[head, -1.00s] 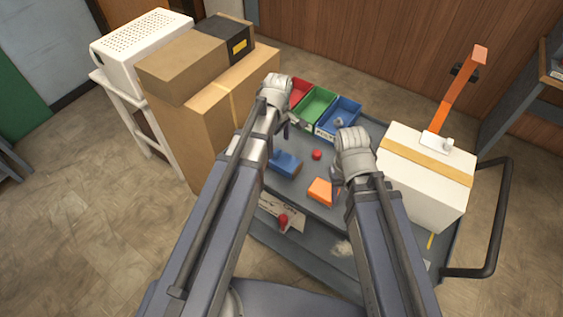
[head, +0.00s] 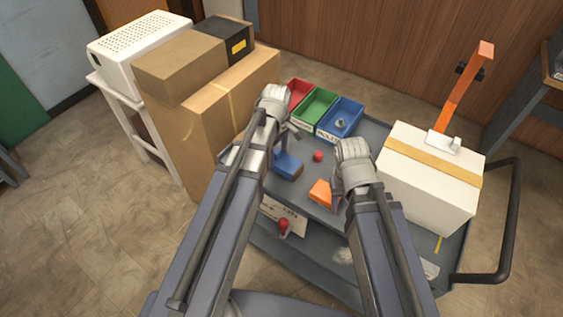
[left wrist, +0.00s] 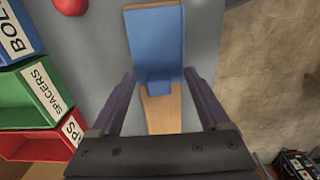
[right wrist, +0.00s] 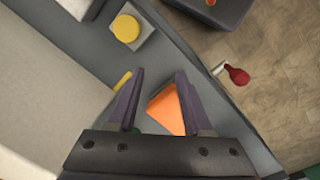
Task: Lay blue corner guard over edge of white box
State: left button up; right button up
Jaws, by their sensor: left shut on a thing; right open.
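The blue corner guard (head: 287,165) lies on the grey cart top, over or against a small brown piece (left wrist: 160,112). My left gripper (head: 284,146) is down at the guard, with its fingers on either side of it. The left wrist view shows the guard (left wrist: 155,42) spanning between the fingertips. The white box (head: 425,190), with a tan band, stands at the right end of the cart. My right gripper (head: 337,197) is open beside an orange piece (head: 320,191). In the right wrist view the orange piece (right wrist: 167,108) shows between its fingers.
Red, green and blue bins (head: 341,118) stand at the back of the cart. A red ball (head: 318,156) lies mid-cart. Cardboard boxes (head: 230,110) rise at the left. A black handle (head: 510,225) is at the right.

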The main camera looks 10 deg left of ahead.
pick_arm(q)
jog(key=shift+w, duration=0.1)
jog(key=c, duration=0.6)
jog(key=shift+r, duration=0.15)
pick_arm(e)
jog(key=shift+r, duration=0.15)
pick_arm(q)
notch_tip(320, 180, up, 10)
jog(key=p, duration=1)
pick_arm(e)
notch_tip(320, 180, up, 10)
pick_arm(q)
jog(key=shift+d+f, duration=0.15)
jog(key=shift+f, duration=0.05)
pick_arm(e)
jog(key=shift+d, duration=0.15)
